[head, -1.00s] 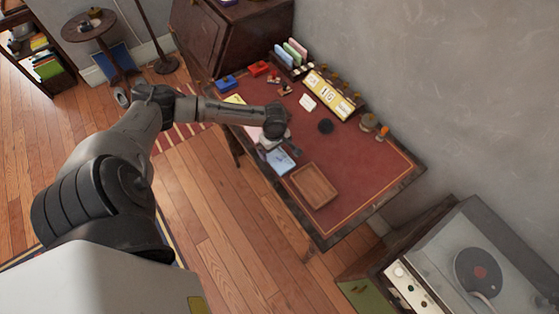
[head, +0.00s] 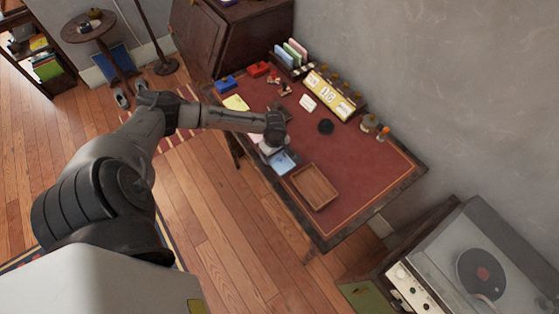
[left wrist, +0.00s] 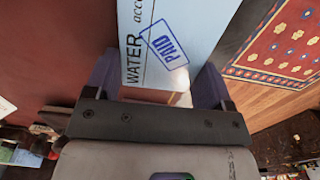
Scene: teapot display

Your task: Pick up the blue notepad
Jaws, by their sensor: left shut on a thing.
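The blue notepad (head: 284,161) is at the front edge of the desk, just left of the wooden tray. In the left wrist view it shows as a light blue sheet (left wrist: 185,25) printed "WATER" and stamped "PAID". I cannot tell whether the pad touches the desk. My right gripper is not in view.
The desk (head: 355,190) has a red top. A wooden tray (head: 314,187) lies close to the pad's right. A yellow pad (head: 236,103), a perpetual calendar (head: 333,94) and a dark round item (head: 326,126) stand farther back.

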